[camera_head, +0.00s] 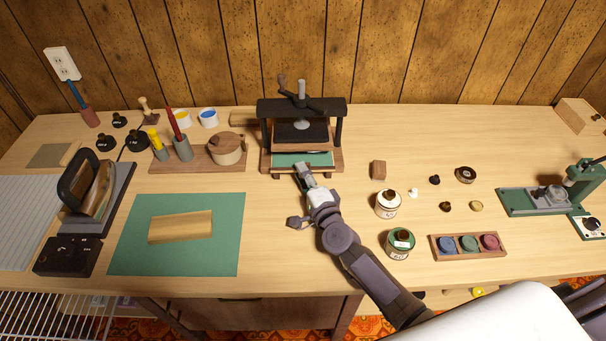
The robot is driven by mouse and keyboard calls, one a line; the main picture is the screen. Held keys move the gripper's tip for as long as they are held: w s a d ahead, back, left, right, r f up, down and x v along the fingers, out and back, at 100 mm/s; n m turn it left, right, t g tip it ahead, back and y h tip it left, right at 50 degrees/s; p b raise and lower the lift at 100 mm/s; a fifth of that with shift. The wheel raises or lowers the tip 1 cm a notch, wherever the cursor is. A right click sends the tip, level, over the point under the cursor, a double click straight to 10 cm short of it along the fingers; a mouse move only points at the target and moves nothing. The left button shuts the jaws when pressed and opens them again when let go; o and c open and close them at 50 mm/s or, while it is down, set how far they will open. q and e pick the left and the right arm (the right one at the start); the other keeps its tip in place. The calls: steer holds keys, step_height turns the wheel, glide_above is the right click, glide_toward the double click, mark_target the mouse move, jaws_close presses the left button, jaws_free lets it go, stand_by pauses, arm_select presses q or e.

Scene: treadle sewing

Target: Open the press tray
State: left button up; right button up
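The black press (301,105) stands at the back middle of the bench, with a screw and a handle on top. Its tray (288,159) shows as a green-topped slab under the dark press plate, on a wooden base (333,168). I cannot tell how far the tray is slid out. My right gripper (303,169) is at the front edge of the press, by the tray's front. Its fingers are small here, and I cannot tell whether they touch the tray or are open. My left gripper is not in view.
A wooden stand (196,159) with a round pot and tools is left of the press. A green mat (228,234) with a brass-coloured plate lies front left. Two jars (388,204) and a tray of coloured pots (436,257) are right of my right arm.

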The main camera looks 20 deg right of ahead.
jaws_close()
steer(key=shift+s, duration=0.1)
steer(key=shift+s+a, duration=0.1)
steer(key=shift+s, duration=0.25)
steer(key=s+a, duration=0.1)
steer(key=s, duration=0.3)
steer(key=s+a+p, duration=0.1)
steer(key=s, duration=0.3)
steer(key=s+a+p, duration=0.1)
steer(key=s, duration=0.4)
steer(key=shift+s+a, duration=0.1)
steer(key=shift+a, duration=0.3)
steer(key=shift+o, duration=2.4)
jaws_free()
